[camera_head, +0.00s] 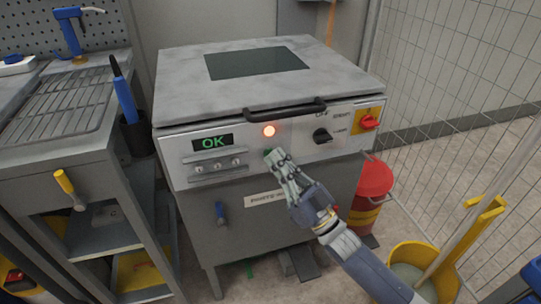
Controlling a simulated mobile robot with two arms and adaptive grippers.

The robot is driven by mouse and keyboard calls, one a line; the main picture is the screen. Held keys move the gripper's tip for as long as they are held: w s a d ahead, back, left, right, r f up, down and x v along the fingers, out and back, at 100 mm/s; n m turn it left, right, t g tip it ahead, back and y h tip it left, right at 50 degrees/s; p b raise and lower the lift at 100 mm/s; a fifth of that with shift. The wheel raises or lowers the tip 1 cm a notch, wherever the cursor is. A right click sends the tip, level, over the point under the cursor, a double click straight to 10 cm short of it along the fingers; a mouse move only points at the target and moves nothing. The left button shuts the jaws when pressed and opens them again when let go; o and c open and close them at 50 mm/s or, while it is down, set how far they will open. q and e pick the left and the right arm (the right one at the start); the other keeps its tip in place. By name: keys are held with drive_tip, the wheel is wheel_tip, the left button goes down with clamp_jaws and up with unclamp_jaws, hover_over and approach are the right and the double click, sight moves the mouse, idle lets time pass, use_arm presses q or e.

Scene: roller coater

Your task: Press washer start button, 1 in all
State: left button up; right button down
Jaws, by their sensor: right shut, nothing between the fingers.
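The washer (180,78) is a grey metal cabinet with a dark window in its lid and a control panel on its front. My left gripper is not in view.
A black knob (322,136) and a red switch on yellow (369,122) sit right on the panel. A black handle (285,112) juts out above. A red bucket (372,182), yellow mop bucket (411,272) and wire fence (450,130) stand right; a metal bench (60,165) stands left.

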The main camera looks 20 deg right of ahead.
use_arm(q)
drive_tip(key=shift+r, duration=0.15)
use_arm(e)
drive_tip(key=shift+s, duration=0.15)
use_arm(q)
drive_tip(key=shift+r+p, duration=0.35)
drive_tip(key=shift+p, duration=0.15)
use_arm(e)
drive_tip(key=shift+s, duration=0.75)
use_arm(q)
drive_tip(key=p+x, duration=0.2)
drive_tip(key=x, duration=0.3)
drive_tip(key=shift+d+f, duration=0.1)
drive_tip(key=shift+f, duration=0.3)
use_arm(e)
drive_tip(key=s, duration=0.5)
drive_tip(key=shift+d, duration=0.1)
drive_tip(key=shift+h, duration=0.3)
